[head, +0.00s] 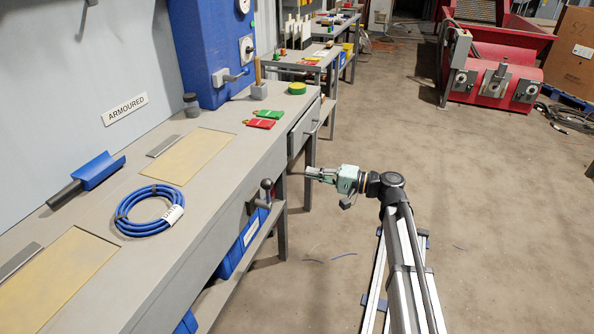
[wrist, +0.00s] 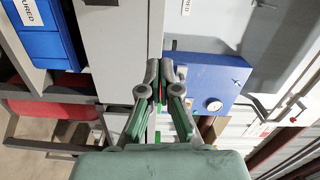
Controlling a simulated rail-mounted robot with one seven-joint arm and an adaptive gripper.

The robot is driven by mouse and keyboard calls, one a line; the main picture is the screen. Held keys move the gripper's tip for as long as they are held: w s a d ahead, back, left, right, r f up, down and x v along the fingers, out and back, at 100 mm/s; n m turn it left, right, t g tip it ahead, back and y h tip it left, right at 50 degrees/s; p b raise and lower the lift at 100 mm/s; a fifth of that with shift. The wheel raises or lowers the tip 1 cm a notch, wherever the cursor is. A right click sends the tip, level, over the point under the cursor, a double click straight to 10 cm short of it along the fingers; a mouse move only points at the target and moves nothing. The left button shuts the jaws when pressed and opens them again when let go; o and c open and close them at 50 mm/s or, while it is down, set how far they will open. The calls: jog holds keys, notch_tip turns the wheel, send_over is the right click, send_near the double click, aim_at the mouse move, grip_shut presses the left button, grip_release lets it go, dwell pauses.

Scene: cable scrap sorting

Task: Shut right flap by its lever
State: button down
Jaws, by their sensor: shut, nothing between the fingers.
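Two pale yellow rectangular panels, each with a grey strip along its wall side, lie in the bench top in the head view. The farther one (head: 190,157) seems to be the right flap, the nearer one (head: 58,280) the left. I cannot tell whether the yellow area is a shut flap or an open one's inside. A ball-topped lever (head: 266,188) stands at the bench's front edge beside the farther panel. My gripper (head: 308,174) is shut and empty, in front of the bench, right of the lever and apart from it. Its closed fingers (wrist: 160,72) show in the wrist view; the lever does not.
A blue cable coil (head: 150,210) lies between the panels. A blue scoop (head: 95,172), red and green tags (head: 265,119) and a hammer (head: 259,88) lie on the bench (head: 225,165). A blue gauge cabinet (head: 208,60) stands behind. The floor right of the bench is largely clear.

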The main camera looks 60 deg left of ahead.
jog(key=shift+v, duration=1.05)
jog(key=shift+f, duration=0.1)
